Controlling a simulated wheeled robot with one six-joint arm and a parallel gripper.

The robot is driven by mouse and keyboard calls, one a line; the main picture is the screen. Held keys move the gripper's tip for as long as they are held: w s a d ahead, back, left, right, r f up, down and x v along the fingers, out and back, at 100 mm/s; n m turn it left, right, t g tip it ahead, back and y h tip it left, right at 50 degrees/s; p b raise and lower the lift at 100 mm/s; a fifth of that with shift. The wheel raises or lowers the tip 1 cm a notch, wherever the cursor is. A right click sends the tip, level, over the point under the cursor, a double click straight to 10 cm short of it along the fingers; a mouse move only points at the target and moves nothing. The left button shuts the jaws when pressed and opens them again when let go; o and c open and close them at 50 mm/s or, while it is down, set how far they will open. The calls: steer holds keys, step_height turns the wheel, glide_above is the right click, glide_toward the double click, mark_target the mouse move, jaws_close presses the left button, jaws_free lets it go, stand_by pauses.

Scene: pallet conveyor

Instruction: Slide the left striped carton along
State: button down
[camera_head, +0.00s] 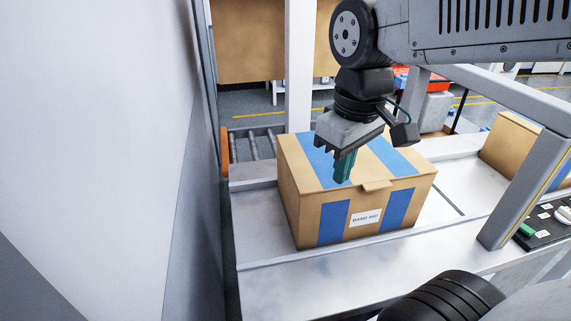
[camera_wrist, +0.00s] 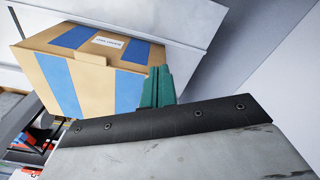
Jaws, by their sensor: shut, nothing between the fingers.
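The left striped carton (camera_head: 365,216) is brown with blue stripes and a white label on its front. It stands upright on the pale conveyor bed in the head view. It also shows at the upper left of the wrist view (camera_wrist: 97,78). My gripper (camera_head: 343,178) has green fingers that are shut and hold nothing. They point down at the carton's top, near its front edge. I cannot tell whether the fingertips touch the carton. In the wrist view the fingers (camera_wrist: 157,84) overlap the carton's right part.
Another striped carton (camera_head: 509,145) stands farther right behind a grey slanted post (camera_head: 527,190). Rollers (camera_head: 262,145) lie behind the left carton, beside an orange part. A dark control panel (camera_head: 546,222) sits at the right. The metal bed is bare in front of the carton.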

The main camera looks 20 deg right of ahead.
steer(key=w+a+f+n+g, duration=0.1)
steer(key=w+a+f+n, duration=0.35)
steer(key=w, duration=0.75)
steer(key=w+a+f+n, duration=0.1)
steer(key=w+n, duration=0.7)
steer(key=w, duration=0.4)
steer(key=d+f, duration=0.4)
steer(key=f, duration=0.6)
steer(key=shift+s, duration=0.45)
